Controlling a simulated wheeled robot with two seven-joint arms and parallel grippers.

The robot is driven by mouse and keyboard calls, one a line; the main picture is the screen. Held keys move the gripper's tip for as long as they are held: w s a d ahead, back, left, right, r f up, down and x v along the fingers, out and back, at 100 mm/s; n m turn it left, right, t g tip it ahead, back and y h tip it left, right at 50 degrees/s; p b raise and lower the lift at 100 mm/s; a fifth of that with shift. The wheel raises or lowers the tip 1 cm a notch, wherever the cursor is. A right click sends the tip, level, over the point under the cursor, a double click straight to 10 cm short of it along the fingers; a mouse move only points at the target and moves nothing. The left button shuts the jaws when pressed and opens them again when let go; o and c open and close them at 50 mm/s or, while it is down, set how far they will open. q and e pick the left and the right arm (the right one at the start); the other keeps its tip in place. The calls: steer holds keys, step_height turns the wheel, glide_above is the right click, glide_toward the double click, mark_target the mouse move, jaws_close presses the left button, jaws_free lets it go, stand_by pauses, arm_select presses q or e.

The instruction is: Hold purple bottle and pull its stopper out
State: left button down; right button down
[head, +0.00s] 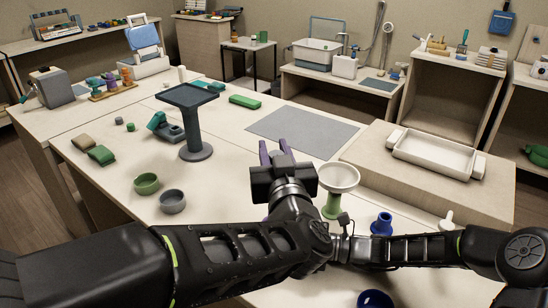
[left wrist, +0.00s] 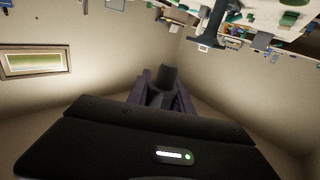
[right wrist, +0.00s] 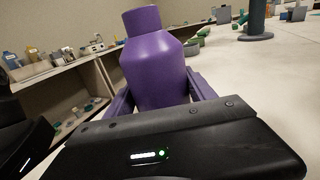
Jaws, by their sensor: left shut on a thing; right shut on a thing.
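The purple bottle (right wrist: 158,62) fills the middle of the right wrist view, its neck toward the top of the picture. My right gripper (right wrist: 157,90) is shut around its body. No stopper shows on the neck. My left gripper (head: 275,150) is raised over the table in the head view, fingers pointing away. In the left wrist view it (left wrist: 164,88) is shut on a small dark piece that looks like the stopper (left wrist: 166,76), apart from any bottle. In the head view, my left arm hides the bottle and right gripper.
A teal pedestal stand (head: 194,125) stands left of my left gripper. A green-stemmed white funnel-like cup (head: 338,180) and a blue piece (head: 382,224) are to the right. Green and grey bowls (head: 147,184) sit at left. A grey mat (head: 303,132) lies clear behind.

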arm_select(q)
step_height(320, 180, up, 7)
steer(key=shift+f, duration=0.2)
stand_by(0.4)
stand_by(0.3)
arm_select(e)
steer(key=shift+c, duration=1.2)
jaws_free()
steer(key=shift+s+d, duration=0.2)
steer(key=shift+d, duration=1.05)
steer(key=shift+s+d, duration=0.2)
steer(key=shift+d, duration=1.05)
steer(key=shift+s+d, duration=0.2)
steer(key=shift+d, duration=1.05)
